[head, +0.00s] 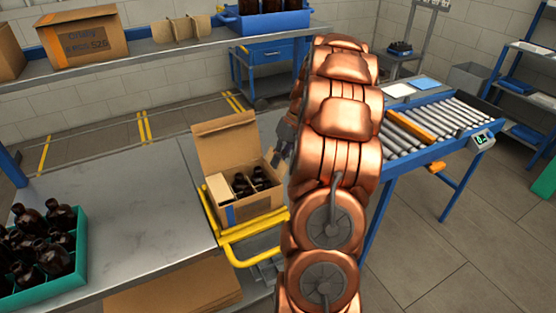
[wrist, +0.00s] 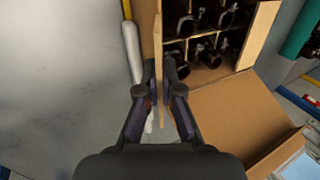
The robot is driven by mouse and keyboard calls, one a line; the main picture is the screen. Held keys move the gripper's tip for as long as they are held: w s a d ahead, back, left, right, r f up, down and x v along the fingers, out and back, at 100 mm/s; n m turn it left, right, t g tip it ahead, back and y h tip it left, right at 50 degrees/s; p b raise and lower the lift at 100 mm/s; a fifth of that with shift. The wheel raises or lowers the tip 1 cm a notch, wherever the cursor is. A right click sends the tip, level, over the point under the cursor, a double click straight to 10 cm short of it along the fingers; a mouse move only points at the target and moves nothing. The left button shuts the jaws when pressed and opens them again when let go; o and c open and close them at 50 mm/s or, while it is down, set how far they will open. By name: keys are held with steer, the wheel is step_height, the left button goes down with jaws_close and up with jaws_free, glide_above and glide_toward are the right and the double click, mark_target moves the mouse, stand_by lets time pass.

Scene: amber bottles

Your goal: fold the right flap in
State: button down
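The open cardboard box (head: 252,208) stands in the middle of the head view with its tall back flap (head: 226,147) raised. Dark bottles (head: 240,184) stand between dividers inside it; they also show in the wrist view (wrist: 205,50). The right flap (wrist: 158,95) stands up as a thin, edge-on strip in the wrist view. My gripper (wrist: 160,68) has one finger on each side of this flap, close to it; I cannot tell whether both fingers press on it. In the head view my arm hides most of the gripper (head: 284,140).
A yellow-railed stand (head: 262,231) holds the box beside the grey table (head: 130,215). A green crate of bottles (head: 62,279) sits at left. A roller conveyor (head: 430,125) lies to the right. The table between crate and box is clear.

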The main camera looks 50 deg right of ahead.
mark_target(273, 170)
steer(key=h+b, duration=0.1)
steer(key=a+g+h+b, duration=0.1)
steer(key=b, duration=0.1)
steer(key=h+b, duration=0.1)
steer(key=h, duration=0.1)
steer(key=shift+w+a+b, duration=0.2)
steer(key=shift+w+b, duration=0.05)
steer(key=shift+b, duration=0.1)
steer(key=h+b, duration=0.1)
steer(key=a+g+h+b, duration=0.1)
steer(key=h, duration=0.1)
steer(key=g+h+b, duration=0.1)
steer(key=b, duration=0.1)
steer(key=shift+w+a+f+h, duration=0.15)
steer(key=shift+w+a+h, duration=0.05)
steer(key=shift+w+h, duration=0.1)
steer(key=h+b, duration=0.1)
steer(key=a+g+h+b, duration=0.1)
steer(key=h+b, duration=0.1)
steer(key=f+h+b, duration=0.1)
steer(key=shift+w+a+g+h+b, duration=0.2)
steer(key=shift+w+g+h+b, duration=0.1)
steer(key=shift+h+b, duration=0.1)
steer(key=shift+a+f+g+h+b, duration=0.2)
steer(key=shift+g+h+b, duration=0.1)
steer(key=shift+h+b, duration=0.6)
steer(key=shift+a+f+g+h+b, duration=0.15)
steer(key=shift+g+h+b, duration=0.15)
steer(key=shift+h+b, duration=0.6)
steer(key=shift+h, duration=0.3)
